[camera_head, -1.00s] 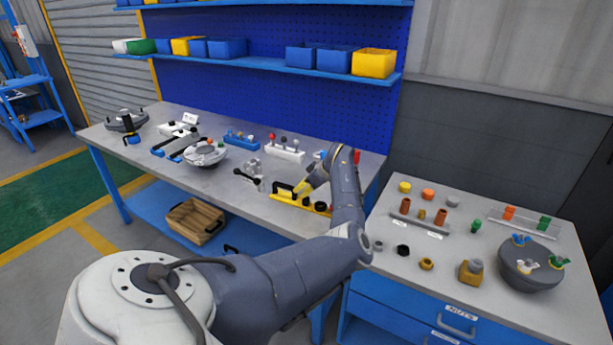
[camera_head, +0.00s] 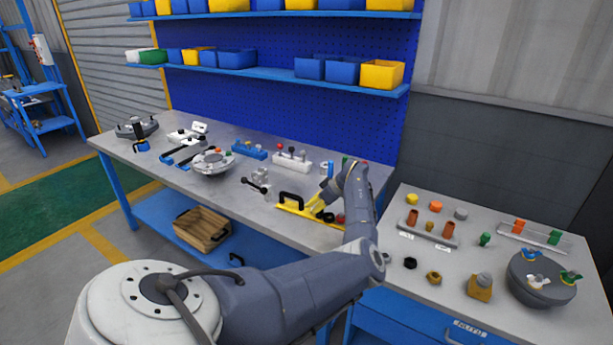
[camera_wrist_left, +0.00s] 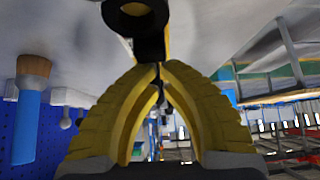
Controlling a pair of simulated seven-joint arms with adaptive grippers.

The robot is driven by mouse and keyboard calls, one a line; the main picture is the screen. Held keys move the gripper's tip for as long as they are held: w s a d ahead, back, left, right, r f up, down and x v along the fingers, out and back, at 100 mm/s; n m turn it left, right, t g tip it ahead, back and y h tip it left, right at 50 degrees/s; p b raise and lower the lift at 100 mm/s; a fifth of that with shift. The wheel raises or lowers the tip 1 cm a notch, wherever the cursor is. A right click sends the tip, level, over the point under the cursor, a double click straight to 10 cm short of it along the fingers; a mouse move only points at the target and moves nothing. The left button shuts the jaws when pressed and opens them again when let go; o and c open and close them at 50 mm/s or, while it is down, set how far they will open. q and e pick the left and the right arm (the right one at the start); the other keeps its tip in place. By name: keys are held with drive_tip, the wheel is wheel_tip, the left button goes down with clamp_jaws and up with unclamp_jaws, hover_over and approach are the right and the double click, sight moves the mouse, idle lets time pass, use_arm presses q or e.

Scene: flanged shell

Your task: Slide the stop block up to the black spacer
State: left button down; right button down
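A yellow rail fixture (camera_head: 286,207) lies near the front edge of the bench, with a black arch handle (camera_head: 292,196) at its left part. A small black round piece (camera_head: 328,217), perhaps the spacer, sits on its right part. I cannot make out the stop block for certain. My left gripper (camera_head: 316,209) is low over the rail, between the handle and the black piece. A black part with a round hole (camera_wrist_left: 135,12) is just beyond the tips. My right gripper is out of view.
A red knob (camera_head: 340,219) is close to the right of the black piece. A metal clamp (camera_head: 258,182) stands left of the rail. A white block with colored knobs (camera_head: 291,161) is behind. The side table (camera_head: 410,285) on the right carries several small parts.

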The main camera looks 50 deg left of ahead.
use_arm(q)
drive_tip(key=shift+w+d, duration=0.1)
drive_tip(key=r+h, duration=0.1)
drive_tip(key=r, duration=0.1)
drive_tip(key=d+r+t+h, duration=0.1)
drive_tip(key=r, duration=0.2)
drive_tip(key=w+d+r+h, duration=0.1)
drive_tip(key=r, duration=0.2)
drive_tip(key=shift+h, duration=0.3)
drive_tip(key=shift+x, duration=4.75)
drive_tip(key=shift+w, duration=0.15)
drive_tip(key=shift+w+d, duration=0.2)
drive_tip(key=shift+d, duration=0.25)
